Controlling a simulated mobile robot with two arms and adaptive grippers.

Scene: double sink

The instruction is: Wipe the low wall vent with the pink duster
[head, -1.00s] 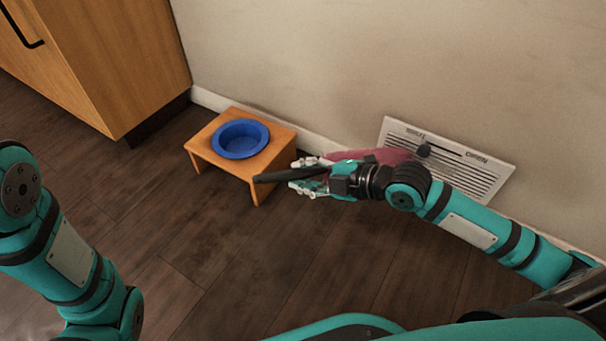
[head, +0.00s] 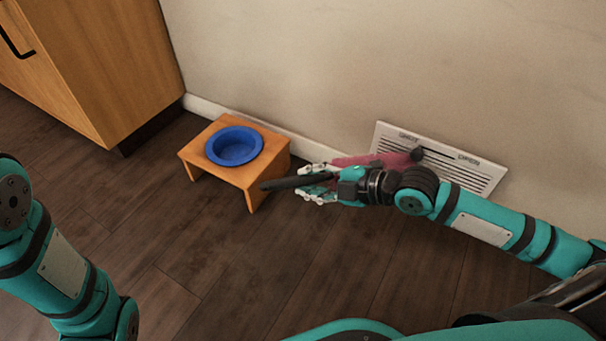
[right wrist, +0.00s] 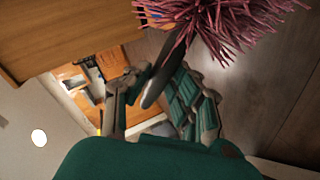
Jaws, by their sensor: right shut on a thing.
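The low wall vent (head: 465,172) is a white slatted panel with a dark knob, set in the wall near the floor. My right gripper (head: 318,184) is shut on the dark handle of the pink duster (head: 350,161). The duster's pink head lies behind the gripper and in front of the vent's left part in the head view; I cannot tell whether it touches the vent. In the right wrist view the shaggy pink head (right wrist: 215,22) is at the top, with the black handle between the fingers (right wrist: 150,100). My left gripper is out of view; only its arm shows.
A small wooden stand (head: 196,151) with a blue bowl (head: 234,146) is on the floor close to the left of my right gripper. A wooden cabinet (head: 120,70) stands at the upper left. The dark wood floor in front is clear.

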